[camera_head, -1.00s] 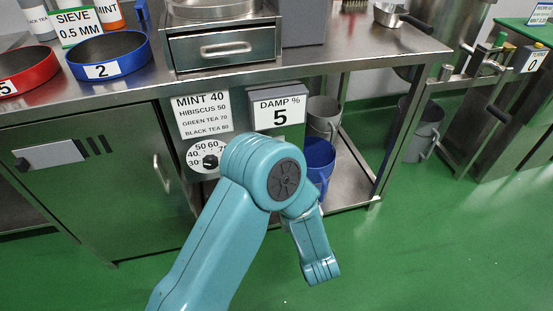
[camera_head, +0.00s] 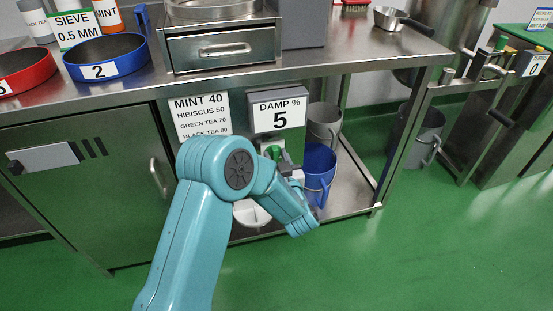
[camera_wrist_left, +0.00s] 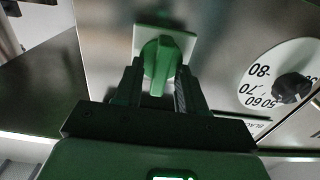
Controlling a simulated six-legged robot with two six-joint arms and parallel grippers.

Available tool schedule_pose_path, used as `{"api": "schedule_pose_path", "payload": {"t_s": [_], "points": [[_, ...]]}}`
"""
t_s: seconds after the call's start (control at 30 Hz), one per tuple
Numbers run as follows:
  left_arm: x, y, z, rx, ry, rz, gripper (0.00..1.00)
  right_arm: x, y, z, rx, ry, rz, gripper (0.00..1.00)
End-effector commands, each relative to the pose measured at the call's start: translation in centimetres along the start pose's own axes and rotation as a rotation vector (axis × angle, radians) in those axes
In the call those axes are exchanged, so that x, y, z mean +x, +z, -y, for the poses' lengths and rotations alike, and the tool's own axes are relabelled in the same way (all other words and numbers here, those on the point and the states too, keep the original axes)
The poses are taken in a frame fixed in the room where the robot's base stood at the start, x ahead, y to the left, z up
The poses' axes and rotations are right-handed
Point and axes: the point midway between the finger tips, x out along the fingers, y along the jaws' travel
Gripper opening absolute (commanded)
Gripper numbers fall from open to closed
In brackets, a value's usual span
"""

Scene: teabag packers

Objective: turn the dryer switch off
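The dryer switch (camera_wrist_left: 160,60) is a green knob on a pale square plate on the steel panel in the left wrist view. A bit of green also shows below the DAMP % sign in the head view (camera_head: 272,152). My left gripper (camera_wrist_left: 161,72) has its dark fingers spread on either side of the knob. A narrow gap seems to show between the fingers and the knob's handle, so it looks open around it. In the head view my left arm hides most of the gripper. My right gripper is in neither view.
A numbered dial (camera_wrist_left: 290,88) with a black knob is beside the switch in the wrist view. A DAMP % 5 sign (camera_head: 279,112) hangs above. A blue jug (camera_head: 319,168) and a grey jug (camera_head: 324,122) stand close on the right. The counter edge (camera_head: 220,82) is overhead.

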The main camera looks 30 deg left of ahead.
Motion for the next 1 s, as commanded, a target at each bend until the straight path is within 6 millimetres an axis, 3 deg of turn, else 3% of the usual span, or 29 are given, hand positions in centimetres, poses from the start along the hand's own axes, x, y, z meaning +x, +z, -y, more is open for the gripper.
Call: {"api": "schedule_pose_path", "payload": {"t_s": [0.03,0.1,0.57,0.8,1.0], "points": [[0.0,0.0,0.0,0.0,0.0,0.0,0.23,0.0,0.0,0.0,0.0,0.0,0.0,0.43],[0.0,0.0,0.0,0.0,0.0,0.0,0.0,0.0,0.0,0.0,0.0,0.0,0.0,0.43],[-0.1,0.3,0.0,-0.067,-0.001,0.001,0.0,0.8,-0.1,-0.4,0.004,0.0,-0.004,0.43],[0.0,0.5,0.1,-0.239,-0.001,-0.001,0.0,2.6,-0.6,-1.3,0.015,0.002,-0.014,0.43],[0.0,0.6,0.3,-0.428,-0.001,-0.001,0.0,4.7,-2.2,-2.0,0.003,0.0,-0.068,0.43]]}}
